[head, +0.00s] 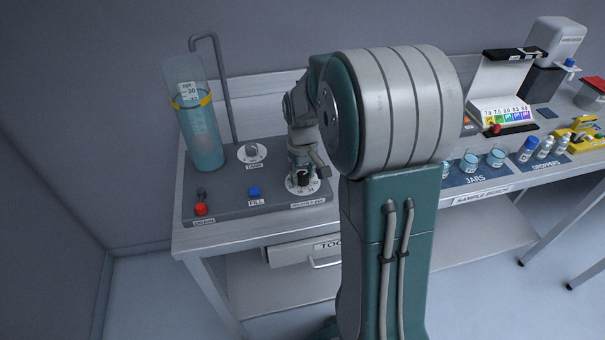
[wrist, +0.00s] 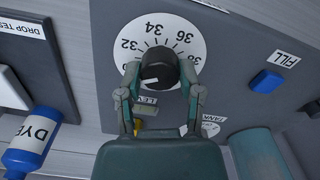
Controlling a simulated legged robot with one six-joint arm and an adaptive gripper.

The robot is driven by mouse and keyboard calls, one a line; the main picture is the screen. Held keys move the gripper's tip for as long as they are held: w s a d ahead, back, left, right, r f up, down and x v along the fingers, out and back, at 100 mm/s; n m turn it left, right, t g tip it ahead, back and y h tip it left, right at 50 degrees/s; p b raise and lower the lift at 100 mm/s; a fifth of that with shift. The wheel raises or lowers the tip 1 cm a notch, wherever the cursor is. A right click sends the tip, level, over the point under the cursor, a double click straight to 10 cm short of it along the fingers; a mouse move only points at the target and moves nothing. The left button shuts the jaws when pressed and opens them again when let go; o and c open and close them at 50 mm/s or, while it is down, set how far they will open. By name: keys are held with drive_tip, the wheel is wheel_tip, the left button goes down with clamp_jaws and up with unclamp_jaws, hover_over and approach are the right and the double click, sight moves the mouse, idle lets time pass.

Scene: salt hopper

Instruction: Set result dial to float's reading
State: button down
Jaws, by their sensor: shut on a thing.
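The result dial (head: 303,185) is a white numbered disc on the grey panel. It fills the top middle of the wrist view (wrist: 150,28), with 32, 34, 36 and 38 readable. My gripper (wrist: 160,78) is shut on its dark knob (wrist: 163,66), one finger on each side. A white mark shows on the knob, but its exact reading is unclear. In the head view my gripper (head: 302,171) is over the dial and partly hides it. The clear tube (head: 206,145) at left holds blue liquid and a float with a yellow band (head: 190,103). A tag above the band seems to read 30.
On the panel are the tank dial (head: 252,152), a blue fill button (head: 254,191) and a red button (head: 201,209). Jars (head: 470,162) and droppers (head: 545,147) stand to the right. A dye bottle (wrist: 30,145) shows at left in the wrist view.

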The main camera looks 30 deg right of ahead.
drive_tip(key=shift+m, duration=0.3)
drive_tip(key=m, duration=0.4)
drive_tip(key=shift+s+f, duration=0.1)
drive_tip(key=shift+m, duration=2.4)
drive_tip(key=shift+c, duration=1.3)
unclamp_jaws()
